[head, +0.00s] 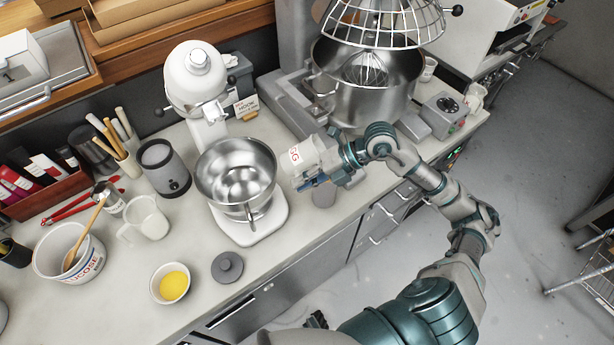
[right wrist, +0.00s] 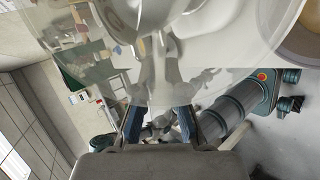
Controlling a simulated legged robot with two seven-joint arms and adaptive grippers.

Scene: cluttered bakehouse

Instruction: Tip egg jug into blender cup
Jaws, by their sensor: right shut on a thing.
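My right gripper (head: 326,178) is shut on the egg jug (head: 301,158), a whitish vessel with red lettering, held above the counter right of the steel mixing bowl. In the right wrist view the gripper's two blue-padded fingers (right wrist: 160,125) are below a large see-through wall of the jug (right wrist: 70,35). The jug's contents cannot be made out. A dark grey cup with a paler inside (head: 162,168), which looks like the blender cup, stands upright left of the mixing bowl, apart from the jug. My left gripper is not seen.
The white stand mixer with its steel bowl (head: 236,172) stands between jug and grey cup. A dark lid (head: 227,267), a bowl of yellow stuff (head: 171,283) and a clear jug (head: 146,218) are nearer the front. A large steel mixer bowl (head: 368,85) is behind the gripper.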

